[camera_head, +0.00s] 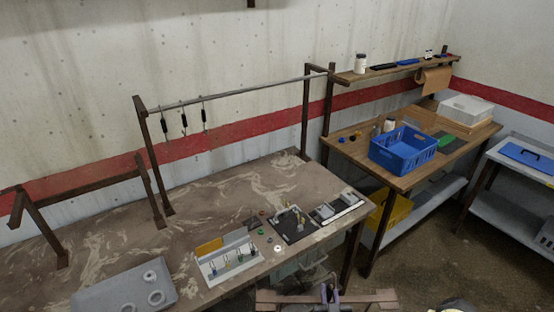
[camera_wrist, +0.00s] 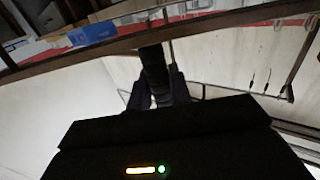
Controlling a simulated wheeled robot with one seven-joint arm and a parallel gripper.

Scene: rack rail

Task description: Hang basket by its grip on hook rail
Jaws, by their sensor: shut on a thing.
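The hook rail (camera_head: 235,91) is a thin grey bar between dark posts above the back of the large brown table. My gripper (camera_head: 329,294) is at the bottom edge of the head view, in front of the table. In the wrist view its fingers close on a dark upright grip (camera_wrist: 152,68). A brown bar (camera_head: 285,297), seemingly part of the held basket, spans both sides of my gripper; the rest of the basket is cut off or hidden.
The brown table (camera_head: 235,197) carries a grey block with rings (camera_head: 125,290), a pegged tray (camera_head: 228,262) and a dark board (camera_head: 292,226). A low dark frame (camera_head: 90,180) stands at left. A blue crate (camera_head: 403,151) is on the right table. Space below the rail is largely clear.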

